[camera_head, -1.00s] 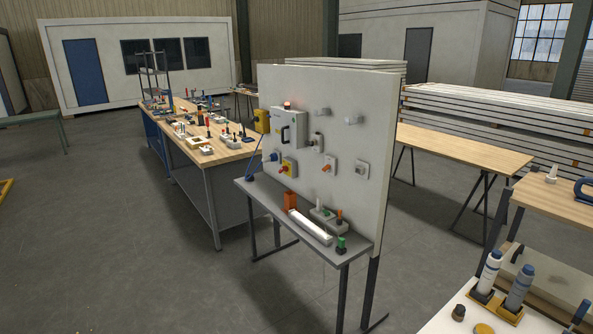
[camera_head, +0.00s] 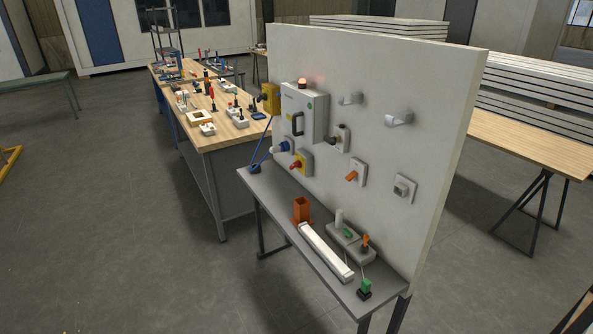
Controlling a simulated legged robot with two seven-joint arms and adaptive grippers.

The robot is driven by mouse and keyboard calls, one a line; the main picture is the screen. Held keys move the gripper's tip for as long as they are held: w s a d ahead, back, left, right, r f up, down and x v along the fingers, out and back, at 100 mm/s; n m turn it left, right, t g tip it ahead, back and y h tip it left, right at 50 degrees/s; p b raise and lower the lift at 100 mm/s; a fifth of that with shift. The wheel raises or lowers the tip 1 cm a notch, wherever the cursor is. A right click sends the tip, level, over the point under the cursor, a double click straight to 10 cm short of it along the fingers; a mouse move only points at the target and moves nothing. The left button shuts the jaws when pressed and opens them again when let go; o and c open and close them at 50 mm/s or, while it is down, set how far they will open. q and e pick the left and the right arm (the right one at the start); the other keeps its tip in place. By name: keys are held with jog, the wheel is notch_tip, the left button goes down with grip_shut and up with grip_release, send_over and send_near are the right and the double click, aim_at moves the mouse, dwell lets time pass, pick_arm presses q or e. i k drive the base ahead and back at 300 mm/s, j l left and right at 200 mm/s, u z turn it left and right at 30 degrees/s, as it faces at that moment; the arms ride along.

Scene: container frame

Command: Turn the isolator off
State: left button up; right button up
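An upright pale board (camera_head: 430,90) carries several electrical devices. A yellow box with a red rotary knob (camera_head: 297,164), which looks like an isolator, is mounted low on its left part. The knob's exact angle is too small to tell. Above it is a grey cabinet (camera_head: 308,118) with a dark handle, and a reddish lit lamp (camera_head: 302,84) on top. To the right, a plate carries an orange lever (camera_head: 352,176) that points down and left. Neither of my grippers is in view.
A grey shelf (camera_head: 275,205) below the board holds an orange holder (camera_head: 301,210), a long white bar (camera_head: 325,251) and small grey boxes. A wooden workbench (camera_head: 235,130) with many tools stands behind on the left. Floor (camera_head: 130,240) at the left front is clear.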

aim_at(298, 164)
jog(key=i+j, duration=0.25)
jog(key=j, duration=0.15)
jog(key=i+j+z, duration=0.1)
jog(key=i+j, duration=0.2)
jog(key=j, duration=0.15)
jog(key=i+j, duration=0.25)
jog(key=j, duration=0.2)
jog(key=i+j, duration=0.25)
jog(key=j, duration=0.2)
jog(key=i+j+z, duration=0.1)
jog(key=i+j, duration=0.15)
jog(key=j, duration=0.15)
jog(key=i+j, duration=0.2)
jog(key=j, duration=0.3)
jog(key=i+j+z, duration=0.1)
jog(key=i+j, duration=0.15)
jog(key=j, duration=0.2)
jog(key=i+j, duration=0.2)
jog(key=j, duration=0.25)
